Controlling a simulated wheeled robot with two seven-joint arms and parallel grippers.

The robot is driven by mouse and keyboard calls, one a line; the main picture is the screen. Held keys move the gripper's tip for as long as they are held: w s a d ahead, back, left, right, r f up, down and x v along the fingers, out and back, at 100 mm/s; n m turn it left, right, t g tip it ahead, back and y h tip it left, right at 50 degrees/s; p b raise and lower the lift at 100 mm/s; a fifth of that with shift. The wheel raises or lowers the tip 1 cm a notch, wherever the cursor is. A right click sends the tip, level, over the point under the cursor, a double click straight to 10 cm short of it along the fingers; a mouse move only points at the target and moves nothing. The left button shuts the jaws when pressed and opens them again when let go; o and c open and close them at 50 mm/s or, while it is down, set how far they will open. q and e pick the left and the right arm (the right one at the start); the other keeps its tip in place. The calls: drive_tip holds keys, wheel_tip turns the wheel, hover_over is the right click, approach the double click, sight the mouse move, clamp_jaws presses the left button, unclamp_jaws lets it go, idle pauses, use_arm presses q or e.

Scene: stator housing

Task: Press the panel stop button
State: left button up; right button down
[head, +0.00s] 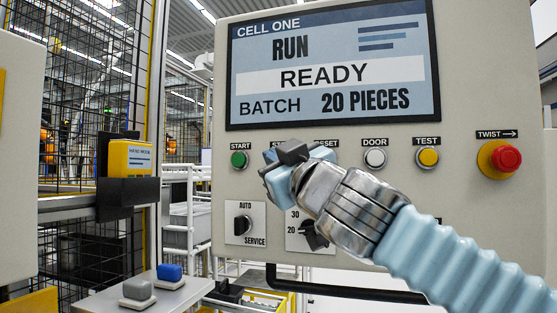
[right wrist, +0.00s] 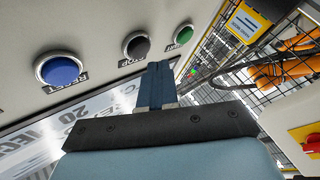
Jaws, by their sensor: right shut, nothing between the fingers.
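The black stop button (right wrist: 137,45) is on the panel between the blue reset button (right wrist: 61,70) and the green start button (right wrist: 183,34) in the right wrist view. In the head view it is hidden behind my right gripper (head: 284,162), and its label is partly covered. My right gripper is shut and empty, in front of the panel. In the right wrist view its blue fingers (right wrist: 157,72) end close beside the black button; I cannot tell whether they touch the panel. My left gripper is not in view.
The panel carries a screen (head: 330,65) reading RUN, READY. The green start button (head: 239,159) is left; door (head: 376,158), test (head: 428,157) and red twist (head: 506,158) buttons are right. Below are a selector (head: 243,225) and a dial (head: 314,236). A mesh fence (head: 90,90) stands left.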

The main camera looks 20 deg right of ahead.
drive_tip(key=shift+w+d, duration=0.1)
drive_tip(key=shift+w+d, duration=0.15)
drive_tip(key=shift+w, duration=0.1)
drive_tip(key=shift+w+d, duration=0.3)
drive_tip(key=shift+w, duration=0.15)
idle(0.7)
drive_tip(key=shift+s+a+b, duration=0.5)
drive_tip(key=shift+s+b, duration=0.1)
drive_tip(key=shift+s, duration=0.2)
drive_tip(key=shift+s+a, duration=0.1)
